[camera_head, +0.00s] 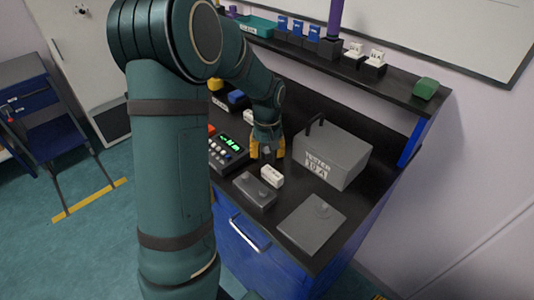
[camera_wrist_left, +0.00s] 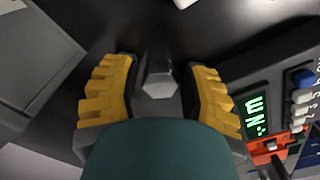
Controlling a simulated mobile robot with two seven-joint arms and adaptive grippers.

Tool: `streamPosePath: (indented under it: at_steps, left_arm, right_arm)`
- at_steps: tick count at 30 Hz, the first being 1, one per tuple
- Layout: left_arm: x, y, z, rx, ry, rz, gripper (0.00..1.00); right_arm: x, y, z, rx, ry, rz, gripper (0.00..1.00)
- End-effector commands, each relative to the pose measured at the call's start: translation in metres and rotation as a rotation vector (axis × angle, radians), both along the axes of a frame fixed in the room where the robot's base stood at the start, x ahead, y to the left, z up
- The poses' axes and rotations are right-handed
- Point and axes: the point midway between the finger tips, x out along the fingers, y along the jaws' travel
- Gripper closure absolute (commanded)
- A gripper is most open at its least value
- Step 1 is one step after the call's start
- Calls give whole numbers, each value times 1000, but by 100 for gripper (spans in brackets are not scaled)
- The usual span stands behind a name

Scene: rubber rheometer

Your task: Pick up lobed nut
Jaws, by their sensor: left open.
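My left gripper (camera_head: 267,152) reaches down to the black bench top beside the control panel. In the left wrist view its yellow-padded fingers (camera_wrist_left: 157,75) are spread apart. Between them is a small grey piece with an angular, light-topped face (camera_wrist_left: 158,84); it looks like the lobed nut, but I cannot be sure. Both fingers look apart from it. The nut cannot be made out in the head view, where the gripper covers that spot. My right gripper is not in view.
A grey labelled box (camera_head: 332,155) stands right of the gripper, and the control panel (camera_head: 228,153) with green digits is at its left. A white block (camera_head: 272,176), a small grey block (camera_head: 255,190) and a grey plate (camera_head: 311,223) lie in front. A shelf (camera_head: 390,94) runs behind.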

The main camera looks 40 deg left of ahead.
Motion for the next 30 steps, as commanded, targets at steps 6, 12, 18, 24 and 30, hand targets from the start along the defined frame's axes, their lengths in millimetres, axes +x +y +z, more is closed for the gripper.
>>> streamPosePath:
  at_steps: [6, 12, 18, 24, 30]
  left_arm:
    - [-1, 1, 0, 0, 1, 1, 64]
    - [0, 0, 0, 0, 1, 1, 98]
    - [0, 0, 0, 1, 1, 0, 98]
    - [1, 0, 14, 1, -2, 0, 99]
    - [1, 0, 52, 1, -4, 0, 99]
  right_arm:
    - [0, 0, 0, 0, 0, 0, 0]
    - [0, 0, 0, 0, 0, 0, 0]
    - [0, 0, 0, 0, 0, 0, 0]
    - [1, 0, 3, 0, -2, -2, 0]
    - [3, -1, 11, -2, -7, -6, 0]
